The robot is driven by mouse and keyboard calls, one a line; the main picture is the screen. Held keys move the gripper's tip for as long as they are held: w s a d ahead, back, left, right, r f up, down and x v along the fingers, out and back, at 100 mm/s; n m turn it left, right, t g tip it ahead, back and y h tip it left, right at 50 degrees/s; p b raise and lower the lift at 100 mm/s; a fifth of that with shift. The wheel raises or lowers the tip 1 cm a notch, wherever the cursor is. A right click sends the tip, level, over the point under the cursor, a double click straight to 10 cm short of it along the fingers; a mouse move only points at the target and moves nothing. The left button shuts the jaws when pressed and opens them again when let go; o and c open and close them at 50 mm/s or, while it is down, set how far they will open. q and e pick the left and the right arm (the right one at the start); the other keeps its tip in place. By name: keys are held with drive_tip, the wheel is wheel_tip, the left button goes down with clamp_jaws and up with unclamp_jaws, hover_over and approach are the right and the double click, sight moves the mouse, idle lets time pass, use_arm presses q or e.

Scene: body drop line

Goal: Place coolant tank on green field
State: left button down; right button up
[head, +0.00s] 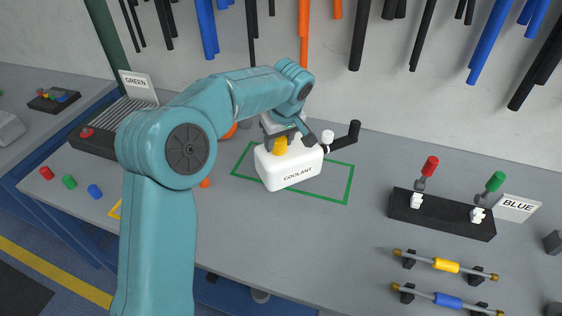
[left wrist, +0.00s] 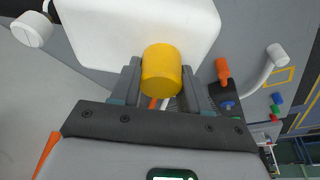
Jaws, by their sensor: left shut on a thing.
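The white coolant tank (head: 290,172), marked COOLANT, has a yellow cap (head: 280,146), a white cap and a black spout at its right. In the head view it appears over the green rectangle outline (head: 349,185) on the grey bench and covers part of its front line. Whether its base touches the bench I cannot tell. My left gripper (head: 287,138) is shut on the tank at its yellow cap. In the left wrist view the fingers stand on both sides of the yellow cap (left wrist: 161,70), with the white tank body (left wrist: 140,25) beyond. My right gripper is not in view.
A black holder (head: 440,215) with red and green handled parts stands at right by a BLUE sign (head: 517,206). Rods with yellow and blue grips lie in front of it. Small coloured pieces (head: 69,182) and a GREEN sign (head: 138,86) are at left.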

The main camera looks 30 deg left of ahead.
sight(279, 160)
use_arm(q)
drive_tip(key=x, duration=0.3)
drive_tip(key=shift+s+d+f, duration=0.1)
drive_tip(key=shift+d+f, duration=0.1)
drive_tip(key=shift+f, duration=0.2)
wheel_tip(279, 160, down, 4)
drive_tip(key=shift+s+d+r+p, duration=0.15)
drive_tip(key=shift+r+p, duration=0.1)
drive_tip(key=shift+p, duration=0.15)
drive_tip(key=shift+f, duration=0.35)
drive_tip(key=shift+r, duration=0.1)
drive_tip(key=c, duration=0.5)
unclamp_jaws()
drive_tip(key=shift+f, duration=0.2)
drive_tip(key=shift+c, duration=0.2)
